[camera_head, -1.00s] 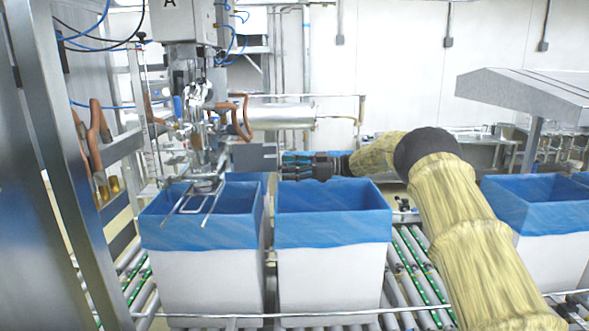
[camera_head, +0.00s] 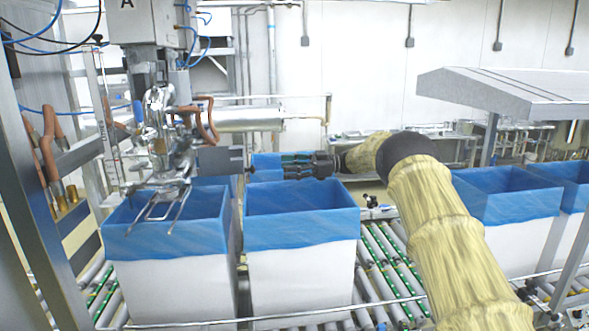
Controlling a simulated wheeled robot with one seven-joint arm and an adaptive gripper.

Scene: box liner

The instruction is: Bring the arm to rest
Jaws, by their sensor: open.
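My gripper (camera_head: 287,165) points left at the end of my yellow-sleeved arm (camera_head: 440,225). It is open, with nothing seen between its fingers. It is held above the back part of a blue-lined white box (camera_head: 302,265) in the middle and seems apart from the liner. My arm reaches in from the lower right and bends at a dark joint. The inside bottom of the box is hidden.
Another blue-lined box (camera_head: 168,290) stands at left under a metal machine head (camera_head: 160,130) with prongs. More lined boxes (camera_head: 510,195) stand at right beside a sloped metal hood (camera_head: 505,93). Roller conveyor (camera_head: 385,260) shows between them. A metal rail (camera_head: 200,322) crosses the front.

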